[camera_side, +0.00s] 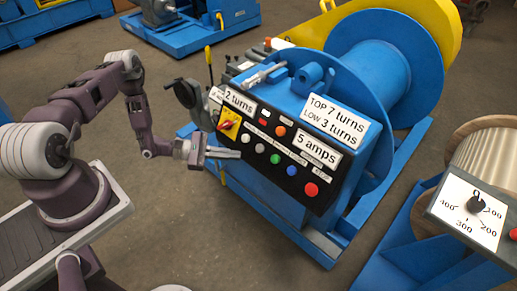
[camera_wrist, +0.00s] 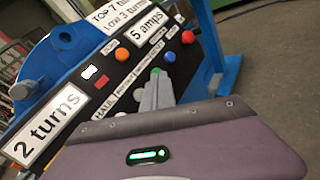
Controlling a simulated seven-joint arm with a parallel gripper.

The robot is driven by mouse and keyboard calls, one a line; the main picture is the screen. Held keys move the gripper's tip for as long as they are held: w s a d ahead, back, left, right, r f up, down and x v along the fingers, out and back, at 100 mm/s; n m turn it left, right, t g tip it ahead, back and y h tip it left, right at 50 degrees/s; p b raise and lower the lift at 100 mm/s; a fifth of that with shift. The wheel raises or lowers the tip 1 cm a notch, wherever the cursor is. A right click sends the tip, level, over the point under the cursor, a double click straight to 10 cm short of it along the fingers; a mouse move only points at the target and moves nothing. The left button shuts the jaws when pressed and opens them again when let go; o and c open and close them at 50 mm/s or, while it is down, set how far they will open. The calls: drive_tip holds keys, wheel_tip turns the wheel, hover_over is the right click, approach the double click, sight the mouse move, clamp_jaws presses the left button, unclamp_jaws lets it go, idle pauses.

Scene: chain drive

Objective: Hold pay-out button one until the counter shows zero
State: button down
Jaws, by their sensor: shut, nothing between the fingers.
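The black control panel (camera_side: 268,146) on the blue winch carries a row of buttons. Two pale buttons (camera_side: 260,148), a green one (camera_side: 275,159), a blue one (camera_side: 292,170) and a red one (camera_side: 311,189) run down to the right. An orange button (camera_side: 279,131) sits above. The "2 turns" sign (camera_side: 239,102) is at upper left. It also shows in the wrist view (camera_wrist: 48,126). My gripper (camera_side: 238,154) is shut and empty, its tips at the panel's lower left, by the pale buttons. In the wrist view its fingers (camera_wrist: 157,90) hide part of the row below the green button (camera_wrist: 156,71). I cannot tell whether they touch.
A red-handled switch on a yellow plate (camera_side: 229,124) is left of the buttons. Signs read "TOP 7 turns LOW 3 turns" (camera_side: 336,118) and "5 amps" (camera_side: 318,147). A large blue drum (camera_side: 395,65) stands behind. A dial box (camera_side: 471,208) is at right. Floor in front is clear.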

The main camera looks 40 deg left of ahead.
sight(260, 148)
drive_tip(key=w+f, duration=0.3)
drive_tip(key=w, duration=0.4)
drive_tip(key=shift+f, duration=0.25)
idle(1.7)
drive_tip(key=shift+w+f, duration=0.2)
drive_tip(key=shift+w, duration=0.2)
